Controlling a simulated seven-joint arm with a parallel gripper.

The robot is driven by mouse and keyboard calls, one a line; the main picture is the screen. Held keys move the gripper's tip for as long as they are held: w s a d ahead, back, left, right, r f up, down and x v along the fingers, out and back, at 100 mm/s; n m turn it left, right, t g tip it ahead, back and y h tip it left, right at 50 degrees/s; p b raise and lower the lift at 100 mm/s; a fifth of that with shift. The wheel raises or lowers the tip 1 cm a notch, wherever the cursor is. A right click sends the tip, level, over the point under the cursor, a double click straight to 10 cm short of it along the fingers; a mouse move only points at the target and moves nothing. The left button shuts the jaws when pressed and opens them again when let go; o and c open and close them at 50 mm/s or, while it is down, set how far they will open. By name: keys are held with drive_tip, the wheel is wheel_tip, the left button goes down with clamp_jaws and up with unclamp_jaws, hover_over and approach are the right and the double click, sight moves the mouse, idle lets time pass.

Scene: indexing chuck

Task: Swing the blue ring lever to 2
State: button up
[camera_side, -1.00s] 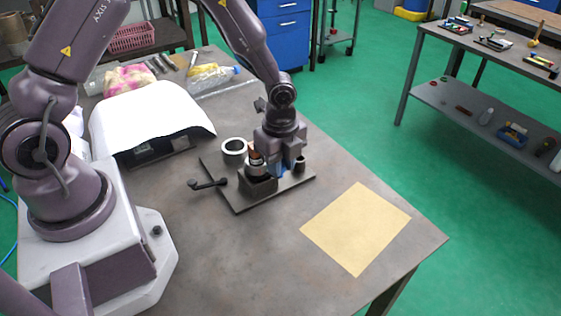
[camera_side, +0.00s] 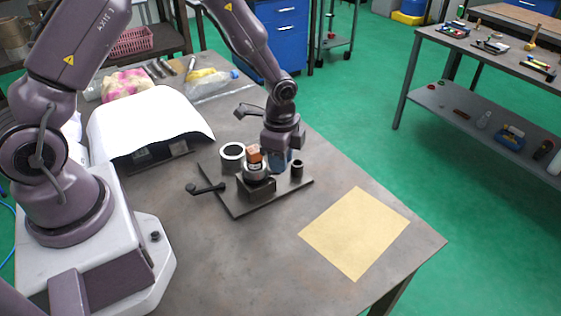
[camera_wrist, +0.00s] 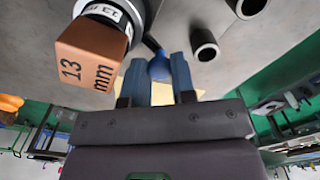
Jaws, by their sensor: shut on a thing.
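The blue ring lever's ball end (camera_wrist: 160,68) sits between the two fingers of my gripper (camera_wrist: 157,80) in the wrist view, and my gripper is shut on it. The lever's dark arm runs from the ball toward the chuck (camera_side: 256,172). A copper-coloured block (camera_wrist: 90,52) marked "13 mm" stands up from the chuck; it also shows in the side view (camera_side: 253,154). A pale band with dark numbers (camera_wrist: 103,11) is partly visible around the chuck. In the side view my gripper (camera_side: 281,162) is just behind and right of the chuck, hiding the lever.
The chuck stands on a dark plate (camera_side: 239,207). A grey ring (camera_side: 232,151), a short tube (camera_side: 297,170) and a black crank handle (camera_side: 207,187) are around it. A yellow sheet (camera_side: 355,232) lies at right. The table's front is clear.

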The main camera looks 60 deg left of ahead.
drive_tip(key=n, duration=0.1)
drive_tip(key=a+n, duration=0.1)
drive_tip(key=n, duration=0.1)
drive_tip(key=shift+w+a, duration=0.25)
drive_tip(key=a+n, duration=0.1)
drive_tip(key=n, duration=0.1)
drive_tip(key=shift+a+n, duration=0.2)
drive_tip(key=shift+n, duration=0.2)
drive_tip(key=shift+s+a+n, duration=0.15)
drive_tip(key=shift+a+n, duration=0.4)
drive_tip(key=shift+n, duration=0.6)
drive_tip(key=shift+s+a+n, duration=0.1)
drive_tip(key=shift+a+n, duration=0.45)
drive_tip(key=shift+n, duration=0.6)
drive_tip(key=o, duration=0.9)
drive_tip(key=shift+r, duration=0.1)
